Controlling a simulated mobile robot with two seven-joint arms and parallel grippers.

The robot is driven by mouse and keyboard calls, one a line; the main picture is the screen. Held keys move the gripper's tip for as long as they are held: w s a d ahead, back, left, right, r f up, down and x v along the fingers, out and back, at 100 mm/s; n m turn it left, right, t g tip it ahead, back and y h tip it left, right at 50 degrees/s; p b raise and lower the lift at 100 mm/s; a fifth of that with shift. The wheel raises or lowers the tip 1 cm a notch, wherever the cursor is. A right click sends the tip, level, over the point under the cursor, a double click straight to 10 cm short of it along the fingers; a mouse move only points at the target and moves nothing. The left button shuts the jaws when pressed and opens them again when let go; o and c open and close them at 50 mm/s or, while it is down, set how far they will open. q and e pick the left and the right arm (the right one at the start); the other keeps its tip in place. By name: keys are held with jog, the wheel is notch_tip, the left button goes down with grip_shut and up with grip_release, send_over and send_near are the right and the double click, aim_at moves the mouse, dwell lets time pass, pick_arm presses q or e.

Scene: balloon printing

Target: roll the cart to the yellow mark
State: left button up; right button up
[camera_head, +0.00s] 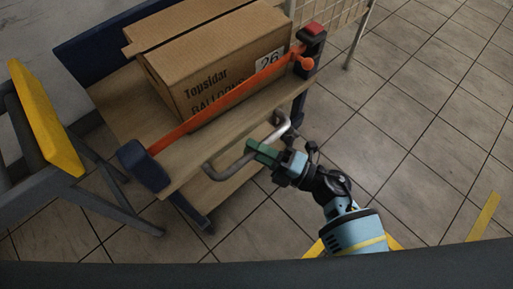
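The cart has wooden shelves (122,104), dark blue corner posts and an orange bar (222,112) across its near side. A bent grey metal handle (222,171) sticks out from this side. My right gripper (262,152) has its green fingers at the handle, overlapping it in the picture. I cannot tell whether they are closed around it. A yellow strip (483,217) lies on the floor at the right, apart from the cart. More yellow (315,248) shows at floor level beside my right forearm, partly hidden by it. My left gripper is not in view.
A cardboard box (215,55) marked "Topsidar BALLOONS" and "26" sits on the cart. A grey stand with a yellow top (45,118) is close at the left. A wire rack (335,14) stands behind. Tiled floor (410,110) at the right is clear.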

grip_shut()
dwell(0.3)
